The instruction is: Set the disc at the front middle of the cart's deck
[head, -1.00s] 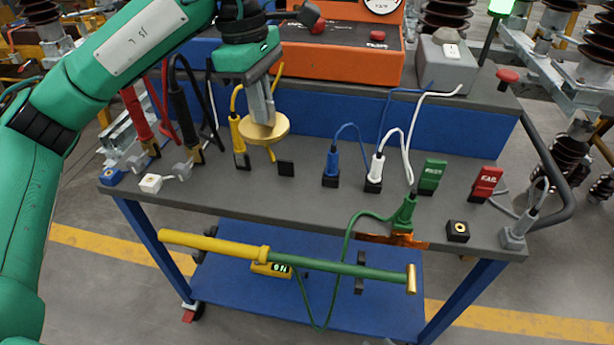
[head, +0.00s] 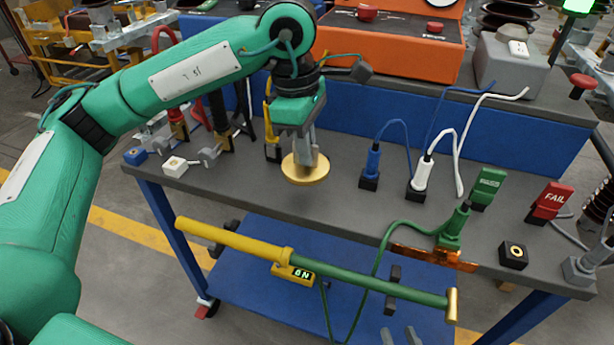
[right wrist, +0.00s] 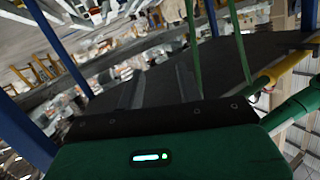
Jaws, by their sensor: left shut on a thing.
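My right gripper's fingertips (head: 400,337) show at the bottom edge of the head view. In the right wrist view the right gripper's two fingers (right wrist: 158,88) stand apart with nothing between them.
Blue (head: 371,165) and white (head: 421,178) plugs stand right of the disc. A yellow-green pole (head: 340,271) crosses before the deck edge. An orange box (head: 395,42) stands behind.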

